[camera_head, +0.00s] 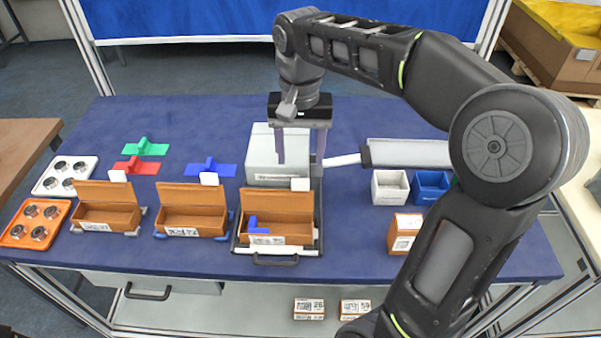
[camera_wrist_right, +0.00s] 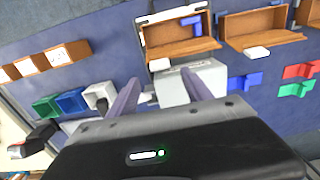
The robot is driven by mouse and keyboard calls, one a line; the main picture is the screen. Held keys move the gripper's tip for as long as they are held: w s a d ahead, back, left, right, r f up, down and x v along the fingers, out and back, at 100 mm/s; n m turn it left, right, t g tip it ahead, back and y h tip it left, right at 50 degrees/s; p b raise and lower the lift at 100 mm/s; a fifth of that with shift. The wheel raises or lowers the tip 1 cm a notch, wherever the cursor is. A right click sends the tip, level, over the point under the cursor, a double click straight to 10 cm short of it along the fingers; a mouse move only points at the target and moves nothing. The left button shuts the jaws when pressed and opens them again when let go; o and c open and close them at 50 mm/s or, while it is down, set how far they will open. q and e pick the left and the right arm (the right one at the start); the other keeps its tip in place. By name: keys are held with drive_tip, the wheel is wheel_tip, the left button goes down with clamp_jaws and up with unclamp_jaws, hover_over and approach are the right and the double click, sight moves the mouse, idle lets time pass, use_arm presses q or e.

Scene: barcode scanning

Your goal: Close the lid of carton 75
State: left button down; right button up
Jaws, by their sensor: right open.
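Three brown cartons with raised lids stand in a row on the blue table: a left one (camera_head: 108,213), a middle one (camera_head: 190,218) and a right one (camera_head: 276,228). The right one holds a blue part (camera_head: 258,226) and sits on a dark-framed tray with a handle. In the right wrist view this carton (camera_wrist_right: 180,50) shows with its blue part. No number 75 is legible, so I cannot tell which carton bears it. My right gripper (camera_head: 300,158) is open and empty, pointing down over the grey box behind the right carton. My left gripper is not in view.
The grey box (camera_head: 262,152) stands just behind the right carton. White (camera_head: 390,188) and blue (camera_head: 431,184) bins and a closed carton (camera_head: 405,232) are at right. Green (camera_head: 146,147), red (camera_head: 136,166) and blue (camera_head: 211,167) parts lie at left. Small cartons sit below.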

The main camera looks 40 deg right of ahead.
sight(300, 180)
wheel_tip(300, 180, down, 7)
drive_tip(key=shift+r+p, duration=0.1)
drive_tip(key=shift+p, duration=0.3)
drive_tip(key=shift+c, duration=0.2)
clamp_jaws()
idle(0.3)
idle(0.8)
